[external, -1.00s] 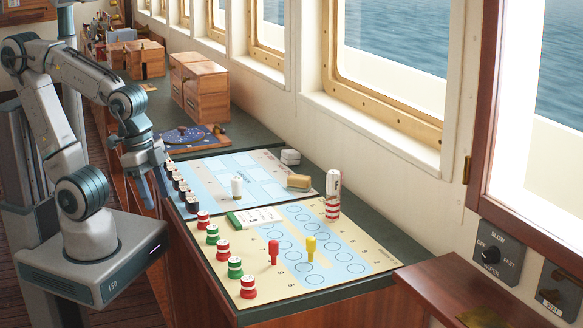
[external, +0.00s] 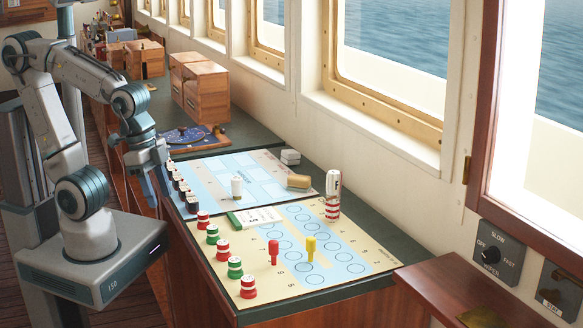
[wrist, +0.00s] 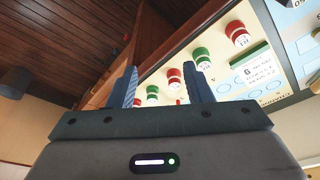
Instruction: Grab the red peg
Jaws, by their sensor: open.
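The red peg (external: 273,250) stands upright on the cream part of the chart board (external: 340,283), left of a yellow peg (external: 311,247). My gripper (external: 157,194) is open and empty, at the left edge of the counter, well apart from the red peg. In the wrist view my gripper (wrist: 160,68) shows two spread fingers with nothing held between them. The wrist view shows several red and green counters; I cannot pick out the red peg there with certainty.
Red and green counters, such as one red one (external: 248,287), line the board's left edge near my arm. Windows border the right side.

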